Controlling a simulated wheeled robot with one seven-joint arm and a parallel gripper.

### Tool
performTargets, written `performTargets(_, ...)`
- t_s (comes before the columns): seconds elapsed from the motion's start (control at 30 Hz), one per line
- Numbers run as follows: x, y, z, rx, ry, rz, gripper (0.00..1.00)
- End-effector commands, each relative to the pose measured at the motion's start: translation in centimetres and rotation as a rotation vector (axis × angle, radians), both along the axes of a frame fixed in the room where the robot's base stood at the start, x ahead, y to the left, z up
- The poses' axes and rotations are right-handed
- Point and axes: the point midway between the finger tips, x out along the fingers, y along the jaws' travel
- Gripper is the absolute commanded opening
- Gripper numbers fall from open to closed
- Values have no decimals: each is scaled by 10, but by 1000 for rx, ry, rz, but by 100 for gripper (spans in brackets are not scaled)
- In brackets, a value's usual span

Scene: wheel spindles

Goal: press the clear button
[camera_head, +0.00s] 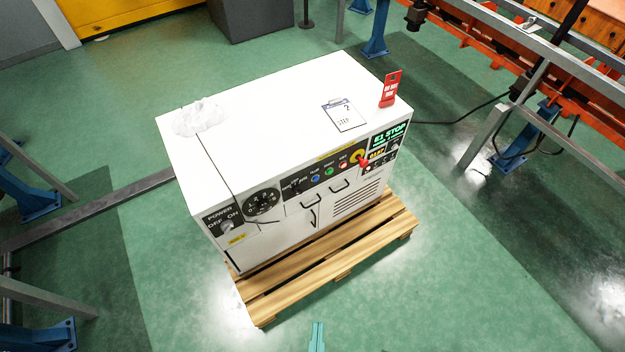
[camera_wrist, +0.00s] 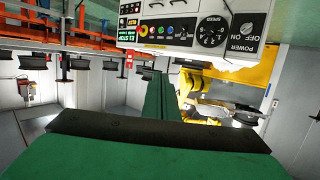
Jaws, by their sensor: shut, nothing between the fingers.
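A white control cabinet (camera_head: 275,105) stands on a wooden pallet, with a black panel along its upper front. The panel carries a blue button (camera_head: 316,178), a green button (camera_head: 329,171), a reddish-white button (camera_head: 343,163) and a red knob on a yellow ring (camera_head: 359,158). The small labels are too blurred to tell which is the clear button. The panel (camera_wrist: 165,30) shows upside down in the wrist view, beyond my fingers. My gripper (camera_head: 317,326) is shut and empty, in front of the cabinet and apart from it; its green fingers (camera_wrist: 157,85) meet.
A clipboard (camera_head: 344,115), a red sign (camera_head: 390,89) and a crumpled white cloth (camera_head: 199,116) lie or stand on the cabinet top. The pallet (camera_head: 330,265) juts out in front. Metal frames stand left and right. The green floor in front is clear.

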Motion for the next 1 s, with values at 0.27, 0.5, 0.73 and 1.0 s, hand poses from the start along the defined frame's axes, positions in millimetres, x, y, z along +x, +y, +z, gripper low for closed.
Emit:
performTargets(0.27, 29, -2, -44, -46, 5, 17, 0)
performTargets(0.5, 97, -2, -114, -139, 24, 43, 0)
performTargets(0.73, 179, -6, -166, -230, 45, 51, 0)
performTargets(1.0, 291, -15, -199, -336, 66, 41, 0)
